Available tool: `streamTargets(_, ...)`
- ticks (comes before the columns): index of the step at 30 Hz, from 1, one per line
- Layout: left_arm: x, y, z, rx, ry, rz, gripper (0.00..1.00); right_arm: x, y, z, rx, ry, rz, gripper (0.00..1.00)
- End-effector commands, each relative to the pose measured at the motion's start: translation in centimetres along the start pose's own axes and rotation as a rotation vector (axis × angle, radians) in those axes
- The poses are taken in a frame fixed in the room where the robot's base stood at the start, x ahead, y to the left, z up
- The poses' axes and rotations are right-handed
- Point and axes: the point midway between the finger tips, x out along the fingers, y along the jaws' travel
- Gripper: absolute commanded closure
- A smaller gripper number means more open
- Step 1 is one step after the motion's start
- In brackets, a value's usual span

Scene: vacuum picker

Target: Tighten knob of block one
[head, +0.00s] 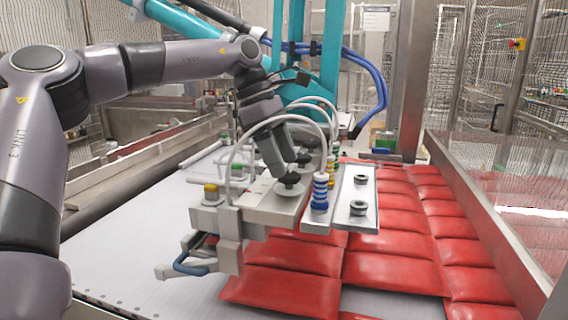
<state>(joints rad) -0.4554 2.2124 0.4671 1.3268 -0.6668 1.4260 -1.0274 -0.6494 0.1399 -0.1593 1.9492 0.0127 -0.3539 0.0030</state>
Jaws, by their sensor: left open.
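My left gripper (280,166) comes down from the upper left, with its fingertips just above or at a black knob (290,181). The knob sits on a pale round disc on top of the nearest metal block (262,208) of the vacuum picker. The fingertips partly overlap the knob's upper left side, so I cannot tell whether they touch it. The gripper is open. A second black knob (303,160) stands farther back on the picker. No label shows which block is block one. My right gripper is not in view.
A blue and white suction bellows (320,192) stands beside the block. A metal plate (350,217) carries two dark round fittings. Clear hoses (238,150) arch close to the gripper. Red packs (395,243) cover the white conveyor (130,245) at right. A metal rail (480,225) borders it.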

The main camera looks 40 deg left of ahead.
Motion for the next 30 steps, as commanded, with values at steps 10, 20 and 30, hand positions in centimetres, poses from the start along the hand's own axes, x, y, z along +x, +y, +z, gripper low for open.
streamTargets(10, -5.0, 0.0, 0.0, 0.002, 0.0, 0.003, 0.31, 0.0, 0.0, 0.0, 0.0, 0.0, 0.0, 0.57)
streamTargets(20, -5.5, 0.0, 0.0, 0.003, 0.0, 0.001, 0.31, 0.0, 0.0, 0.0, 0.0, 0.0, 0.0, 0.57)
streamTargets(30, -5.4, 0.0, 0.0, 0.002, 0.0, 0.001, 0.31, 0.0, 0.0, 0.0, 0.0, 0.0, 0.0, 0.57)
